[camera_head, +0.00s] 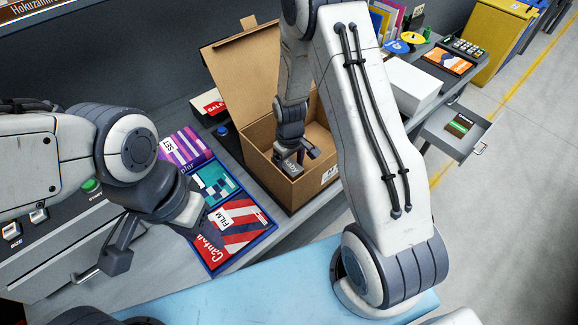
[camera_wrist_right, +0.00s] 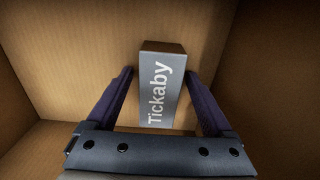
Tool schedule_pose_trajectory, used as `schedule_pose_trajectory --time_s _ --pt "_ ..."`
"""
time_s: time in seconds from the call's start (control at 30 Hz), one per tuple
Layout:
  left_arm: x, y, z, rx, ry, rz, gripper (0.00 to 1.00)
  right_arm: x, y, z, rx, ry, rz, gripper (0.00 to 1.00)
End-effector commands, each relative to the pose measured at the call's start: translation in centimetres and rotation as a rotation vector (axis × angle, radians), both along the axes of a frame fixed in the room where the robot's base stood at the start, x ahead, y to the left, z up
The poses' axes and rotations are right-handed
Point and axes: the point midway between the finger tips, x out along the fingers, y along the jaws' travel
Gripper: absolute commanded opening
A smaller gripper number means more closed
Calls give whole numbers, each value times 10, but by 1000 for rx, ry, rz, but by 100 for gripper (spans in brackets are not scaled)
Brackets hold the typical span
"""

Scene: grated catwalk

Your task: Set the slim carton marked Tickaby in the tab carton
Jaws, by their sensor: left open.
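The tab carton (camera_head: 262,172) is an open cardboard box with one tall flap raised at the back left, standing on the grey counter. My right gripper (camera_head: 298,158) reaches down inside it. The slim grey carton marked Tickaby (camera_wrist_right: 163,85) is inside the tab carton, between the two fingers of my right gripper (camera_wrist_right: 160,85) in the right wrist view. Narrow gaps show between the fingers and its sides, so the gripper looks open around it. Its lettering faces the camera. My left gripper (camera_head: 160,238) is open and empty at the near left, over the counter's front edge.
A blue tray (camera_head: 212,262) with several boxes, one marked Film, lies left of the tab carton. A red Sale sign (camera_head: 214,107) stands behind. An open drawer (camera_head: 472,140) holding a small dark box juts out at right, near a white box (camera_head: 410,85).

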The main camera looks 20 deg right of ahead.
Motion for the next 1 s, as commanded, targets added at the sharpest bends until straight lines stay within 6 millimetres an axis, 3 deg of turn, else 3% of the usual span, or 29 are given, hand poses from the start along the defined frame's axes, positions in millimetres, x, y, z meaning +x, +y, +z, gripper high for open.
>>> schedule_pose_trajectory --time_s 0.37,0.8,1.0 --pt "0 0 -2 0 0 0 50 1 0 14 0 -3 0 86" --pt "0 0 -18 0 0 -1 50 1 0 100 0 -5 0 86" --pt "0 0 -20 0 0 -1 50 0 0 120 0 -2 0 86"
